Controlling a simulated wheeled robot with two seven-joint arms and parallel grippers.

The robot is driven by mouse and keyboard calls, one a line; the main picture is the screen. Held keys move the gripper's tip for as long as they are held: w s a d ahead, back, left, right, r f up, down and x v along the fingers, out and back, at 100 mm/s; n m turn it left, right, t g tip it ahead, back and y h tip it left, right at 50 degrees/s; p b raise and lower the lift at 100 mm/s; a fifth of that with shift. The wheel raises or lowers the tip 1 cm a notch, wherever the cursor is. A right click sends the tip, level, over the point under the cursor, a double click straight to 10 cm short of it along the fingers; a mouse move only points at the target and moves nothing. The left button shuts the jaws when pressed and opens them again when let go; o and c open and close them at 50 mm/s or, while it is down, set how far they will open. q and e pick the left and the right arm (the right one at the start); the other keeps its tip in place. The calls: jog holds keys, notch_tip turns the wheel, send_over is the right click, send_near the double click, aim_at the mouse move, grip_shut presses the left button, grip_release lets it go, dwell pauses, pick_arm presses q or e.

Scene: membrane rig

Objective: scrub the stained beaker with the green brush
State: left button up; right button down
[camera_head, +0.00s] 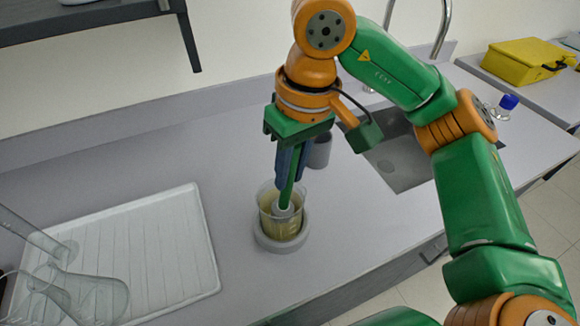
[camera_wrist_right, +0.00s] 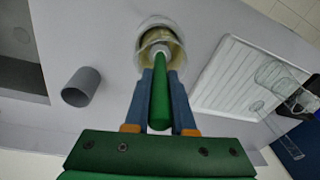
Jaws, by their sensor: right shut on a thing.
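The stained beaker (camera_head: 268,205) stands upright in a round grey holder (camera_head: 262,242) on the bench, with yellow-brown staining inside. It also shows at the top of the right wrist view (camera_wrist_right: 147,37). My right gripper (camera_head: 292,172) points down over the beaker and is shut on the handle of the green brush (camera_head: 287,185). In the right wrist view the green handle (camera_wrist_right: 159,100) lies between the two blue fingers. The brush's pale head (camera_head: 283,209) is inside the beaker's mouth. Whether it touches the wall is unclear. My left gripper is out of view.
A white ribbed drying tray (camera_head: 190,240) with clear glassware (camera_head: 95,295) lies to the left. A grey cup (camera_head: 320,152) stands behind the beaker, near the sink (camera_head: 400,165).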

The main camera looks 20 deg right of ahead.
jog(key=shift+f+b, duration=0.3)
jog(key=shift+f, duration=0.15)
